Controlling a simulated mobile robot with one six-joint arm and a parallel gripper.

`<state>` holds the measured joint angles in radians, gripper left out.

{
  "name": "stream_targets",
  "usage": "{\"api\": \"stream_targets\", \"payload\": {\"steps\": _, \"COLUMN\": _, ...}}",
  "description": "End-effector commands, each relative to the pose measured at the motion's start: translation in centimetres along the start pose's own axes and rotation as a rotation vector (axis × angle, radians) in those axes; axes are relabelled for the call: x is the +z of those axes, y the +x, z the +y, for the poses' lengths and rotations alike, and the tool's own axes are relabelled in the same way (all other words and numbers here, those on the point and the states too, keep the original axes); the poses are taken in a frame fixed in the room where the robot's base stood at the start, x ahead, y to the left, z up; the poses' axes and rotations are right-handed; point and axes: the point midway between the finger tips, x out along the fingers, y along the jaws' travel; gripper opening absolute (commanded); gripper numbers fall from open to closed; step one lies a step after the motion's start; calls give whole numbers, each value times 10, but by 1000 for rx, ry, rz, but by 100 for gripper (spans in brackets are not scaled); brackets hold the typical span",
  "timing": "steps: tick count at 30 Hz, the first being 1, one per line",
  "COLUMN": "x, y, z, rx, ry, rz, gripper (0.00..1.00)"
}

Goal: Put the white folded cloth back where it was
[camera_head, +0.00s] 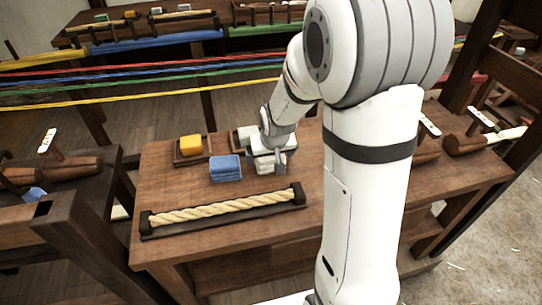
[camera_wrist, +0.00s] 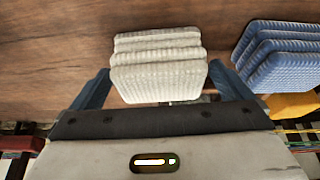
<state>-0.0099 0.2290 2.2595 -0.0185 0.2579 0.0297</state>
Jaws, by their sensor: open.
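The white folded cloth (camera_head: 266,169) lies on the wooden table, just right of the blue folded cloth (camera_head: 225,168). In the head view my gripper (camera_head: 275,158) is right above it and hides part of it. In the wrist view the white folded cloth (camera_wrist: 158,68) shows as a ribbed stack between the two blue fingers of my gripper (camera_wrist: 160,88). The fingers are apart, one on each side, with a gap to the cloth at both sides. The blue folded cloth (camera_wrist: 280,55) lies outside the right finger.
A small tray (camera_head: 193,160) with a yellow item (camera_head: 191,145) stands behind the blue cloth. A pale item (camera_head: 246,136) sits behind my gripper, partly hidden. A thick rope (camera_head: 225,206) in a dark holder lies along the table's front. Coloured strands (camera_head: 130,75) stretch across behind the table.

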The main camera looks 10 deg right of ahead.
Motion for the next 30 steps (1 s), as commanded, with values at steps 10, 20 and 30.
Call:
{"api": "stream_targets", "payload": {"steps": 10, "x": -1, "y": -72, "z": 0, "rx": -1, "ry": -1, "rz": 5, "gripper": 99}}
{"api": "stream_targets", "payload": {"steps": 20, "x": 2, "y": -111, "z": -1, "rx": -1, "ry": -2, "rz": -1, "gripper": 99}}
{"api": "stream_targets", "payload": {"steps": 30, "x": 95, "y": -179, "z": 0, "rx": -2, "ry": -2, "rz": -126, "gripper": 99}}
